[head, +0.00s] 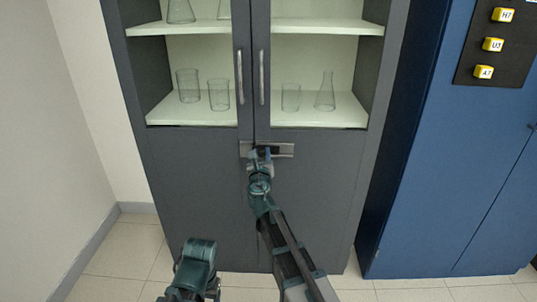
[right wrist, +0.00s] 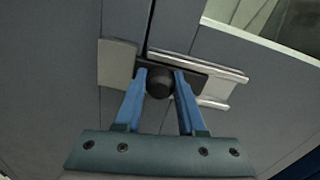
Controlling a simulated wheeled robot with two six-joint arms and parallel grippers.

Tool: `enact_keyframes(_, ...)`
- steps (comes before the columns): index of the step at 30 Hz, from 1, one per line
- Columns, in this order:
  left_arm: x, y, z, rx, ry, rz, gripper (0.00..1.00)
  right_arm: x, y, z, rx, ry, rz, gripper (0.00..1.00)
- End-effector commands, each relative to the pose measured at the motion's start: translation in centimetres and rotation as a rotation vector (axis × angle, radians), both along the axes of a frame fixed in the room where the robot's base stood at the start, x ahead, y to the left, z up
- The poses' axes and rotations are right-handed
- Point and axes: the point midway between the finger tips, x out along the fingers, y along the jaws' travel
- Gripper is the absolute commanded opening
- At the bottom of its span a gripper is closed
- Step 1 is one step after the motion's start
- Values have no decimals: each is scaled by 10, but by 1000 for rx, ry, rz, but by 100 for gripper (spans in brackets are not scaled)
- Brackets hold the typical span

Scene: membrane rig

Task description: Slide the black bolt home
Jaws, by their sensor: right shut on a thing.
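The black bolt (right wrist: 160,83) has a round dark knob, which shows between my blue fingertips in the right wrist view. A dark bar runs behind the knob, along the steel latch rails (right wrist: 225,72). In the head view the steel latch plate (head: 287,150) crosses the seam of the grey cabinet doors, just below the glass panes. My right gripper (head: 262,153) is at the latch and shut on the knob; its fingers also show in the right wrist view (right wrist: 160,84). The fingers partly hide the bolt's bar. Part of my left arm shows low in the head view, without its fingers.
The grey cabinet (head: 200,165) has two vertical door handles (head: 262,78) above the latch. Glassware (head: 219,95) stands on its shelves behind the glass. A blue cabinet (head: 420,190) with yellow labelled tags (head: 493,44) stands at the right. The floor in front shows no loose objects.

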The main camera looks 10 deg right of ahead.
Motion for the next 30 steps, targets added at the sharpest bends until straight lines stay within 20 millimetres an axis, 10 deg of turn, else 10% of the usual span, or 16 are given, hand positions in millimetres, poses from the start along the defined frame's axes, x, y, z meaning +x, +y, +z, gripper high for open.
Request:
enact_keyframes(4, 0, 0, 0, 0, 0, 0, 72, 1, 5, 0, 1, 0, 12, 0)
enact_keyframes(5, 0, 0, 0, 0, 0, 0, 72, 1, 5, 0, 1, 0, 12, 42)
enact_keyframes(9, 0, 0, 0, 0, 0, 0, 72, 1, 4, 0, 1, -1, 11, 68)
enact_keyframes(20, 0, 0, 0, 0, 0, 0, 72, -3, 3, 0, 1, 0, 8, 69)
enact_keyframes(30, 0, 0, 0, 0, 0, 0, 72, -67, 18, 0, 1, 0, 10, 69)
